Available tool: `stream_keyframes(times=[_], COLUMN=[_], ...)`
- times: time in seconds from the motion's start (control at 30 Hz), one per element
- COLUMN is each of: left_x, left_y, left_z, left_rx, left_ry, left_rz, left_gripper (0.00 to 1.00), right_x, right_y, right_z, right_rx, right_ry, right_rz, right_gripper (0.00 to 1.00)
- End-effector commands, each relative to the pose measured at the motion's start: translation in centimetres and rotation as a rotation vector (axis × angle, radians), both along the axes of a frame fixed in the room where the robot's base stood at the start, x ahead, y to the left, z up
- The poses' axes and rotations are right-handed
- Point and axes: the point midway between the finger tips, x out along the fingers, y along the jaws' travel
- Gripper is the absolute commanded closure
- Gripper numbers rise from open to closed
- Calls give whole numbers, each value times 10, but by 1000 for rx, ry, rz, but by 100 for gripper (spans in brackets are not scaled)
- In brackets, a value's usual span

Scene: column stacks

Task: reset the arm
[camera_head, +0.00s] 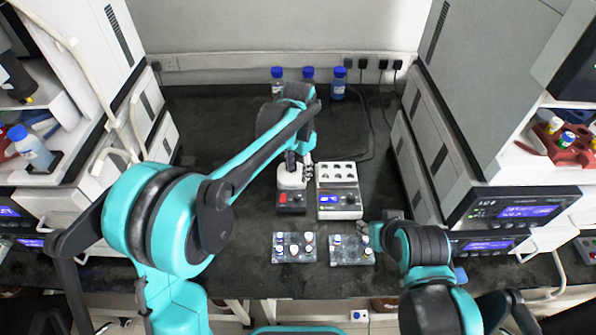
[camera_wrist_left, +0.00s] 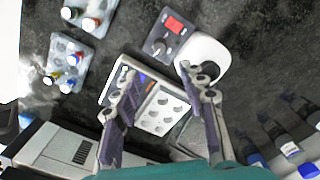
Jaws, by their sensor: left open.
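My left arm comes in from the left and reaches across the bench. Its gripper (camera_head: 299,166) is over the small white-topped mixer with a red display (camera_head: 291,199), beside the white block with round wells (camera_head: 338,172). The mixer's white cup (camera_wrist_left: 208,52) is beside one finger, and the well block (camera_wrist_left: 163,112) lies beyond and between the fingers. My right gripper (camera_head: 382,229) is near the right vial rack; its fingers are too small and hidden to judge.
Two vial racks, left (camera_head: 281,257) and right (camera_head: 353,259), stand near the front edge of the black bench. Several blue-capped bottles (camera_head: 308,78) stand at the back. Tall instruments (camera_head: 470,85) flank both sides. Bare bench (camera_head: 225,115) shows at the back left.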

Motion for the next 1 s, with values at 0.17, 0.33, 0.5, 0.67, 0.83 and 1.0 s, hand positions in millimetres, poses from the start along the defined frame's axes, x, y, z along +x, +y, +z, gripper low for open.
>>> stream_keyframes(times=[0.17, 0.33, 0.5, 0.67, 0.83, 1.0], left_x=[0, 0, -11, -43, -87, -133], left_y=[0, 0, 18, 57, 98, 134], left_z=[0, 0, 16, 46, 68, 72], left_rx=[0, -1, -13, -47, -94, -144], left_ry=[0, -1, -39, -134, -252, -370], left_rz=[0, 1, 55, 186, 346, 503], left_gripper=[58, 58, 58, 58, 58, 58], right_x=[0, 0, 0, 0, 0, 0], right_y=[0, 0, 0, 0, 0, 0], right_z=[0, 0, 0, 0, 0, 0], right_rx=[0, 0, 0, 0, 0, 0], right_ry=[0, 0, 0, 0, 0, 0], right_rz=[0, 0, 0, 0, 0, 0], right_gripper=[60, 60, 60, 60, 60, 60])
